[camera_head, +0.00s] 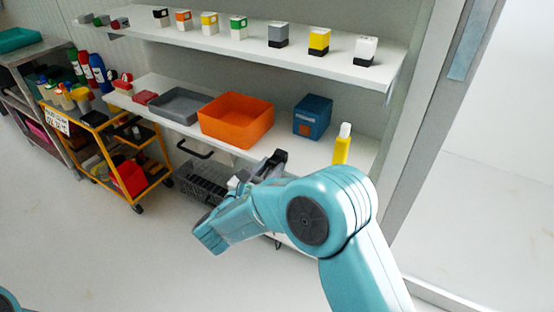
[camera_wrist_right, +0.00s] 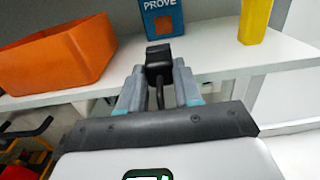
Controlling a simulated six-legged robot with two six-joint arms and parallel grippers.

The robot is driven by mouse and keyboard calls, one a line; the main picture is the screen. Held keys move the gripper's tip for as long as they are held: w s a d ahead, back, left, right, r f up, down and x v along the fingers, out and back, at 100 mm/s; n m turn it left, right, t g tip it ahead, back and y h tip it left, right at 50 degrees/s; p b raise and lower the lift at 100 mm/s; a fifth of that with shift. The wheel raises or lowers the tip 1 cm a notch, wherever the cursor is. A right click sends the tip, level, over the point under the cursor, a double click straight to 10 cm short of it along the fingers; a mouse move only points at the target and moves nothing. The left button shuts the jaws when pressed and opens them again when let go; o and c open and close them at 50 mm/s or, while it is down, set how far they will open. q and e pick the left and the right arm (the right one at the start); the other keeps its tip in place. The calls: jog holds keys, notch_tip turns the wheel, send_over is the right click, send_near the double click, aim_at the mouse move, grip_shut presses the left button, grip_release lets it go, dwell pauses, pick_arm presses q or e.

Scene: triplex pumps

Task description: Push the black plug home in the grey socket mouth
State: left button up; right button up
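My right gripper (camera_wrist_right: 159,82) has its two grey fingers closed on the sides of a black plug (camera_wrist_right: 158,58) with a dark cable running back between them. The plug points away from the wrist, in front of the lower white shelf. In the head view the right gripper (camera_head: 262,168) shows small and dark beyond my teal arm, partly hidden by it; the plug cannot be told apart from it there. I cannot make out a grey socket mouth in either view. My left gripper is not in view.
An orange bin (camera_head: 238,120), grey tray (camera_head: 180,104), blue box (camera_head: 313,116) and yellow bottle (camera_head: 342,145) stand on the lower shelf. Small boxes line the upper shelf (camera_head: 225,42). A dark wire basket (camera_head: 203,182) is below. A yellow cart (camera_head: 110,150) stands left; the floor in front is clear.

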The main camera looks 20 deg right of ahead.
jog(key=shift+v, duration=2.55)
